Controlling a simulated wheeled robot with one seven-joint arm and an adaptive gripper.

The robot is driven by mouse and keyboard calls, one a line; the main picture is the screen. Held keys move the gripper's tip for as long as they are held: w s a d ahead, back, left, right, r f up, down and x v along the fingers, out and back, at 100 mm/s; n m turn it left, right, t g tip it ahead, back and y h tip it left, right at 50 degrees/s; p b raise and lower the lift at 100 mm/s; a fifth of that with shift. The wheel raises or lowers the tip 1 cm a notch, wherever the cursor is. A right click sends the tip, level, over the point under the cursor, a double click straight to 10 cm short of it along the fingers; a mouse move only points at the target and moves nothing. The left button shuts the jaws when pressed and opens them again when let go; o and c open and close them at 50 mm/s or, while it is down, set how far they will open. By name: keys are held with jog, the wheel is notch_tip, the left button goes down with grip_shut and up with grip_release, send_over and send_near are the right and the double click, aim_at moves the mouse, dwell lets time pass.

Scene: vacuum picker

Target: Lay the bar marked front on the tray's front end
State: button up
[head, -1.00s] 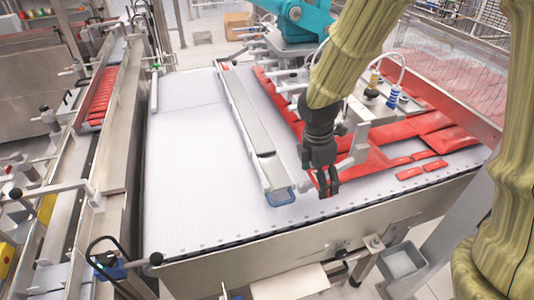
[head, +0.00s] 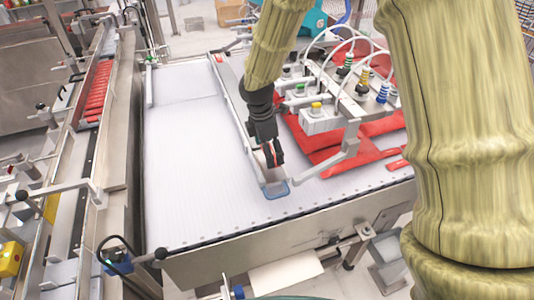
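The long narrow grey tray (head: 238,105) lies on the white belt surface, running from the back toward me. Its near end carries a flat blue piece (head: 276,190). My gripper (head: 275,162) points down over the tray's near end, just behind the blue piece. It hides part of the tray. A small red patch shows between its dark fingers, but I cannot tell whether it is a held bar or part of the gripper. I cannot make out any bar marked front. Contact between gripper and tray is unclear.
A vacuum picker frame (head: 318,122) with hoses and coloured cups stands close on the right, above red packs (head: 335,148). My arm hides the right side. The white belt (head: 190,160) left of the tray is clear. A conveyor with red packs (head: 96,90) runs at far left.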

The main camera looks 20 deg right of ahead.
jog(key=shift+w+a, duration=0.2)
jog(key=shift+w, duration=0.05)
jog(key=shift+f+p, duration=0.2)
jog(key=shift+p, duration=0.2)
jog(key=shift+f+p, duration=0.65)
jog(key=shift+f, duration=0.95)
jog(key=shift+w+f, duration=0.1)
jog(key=shift+f, duration=0.05)
jog(key=o, duration=0.9)
notch_tip(320, 180, up, 12)
jog(key=a+b, duration=0.1)
jog(key=b, duration=0.2)
jog(key=shift+a, duration=0.4)
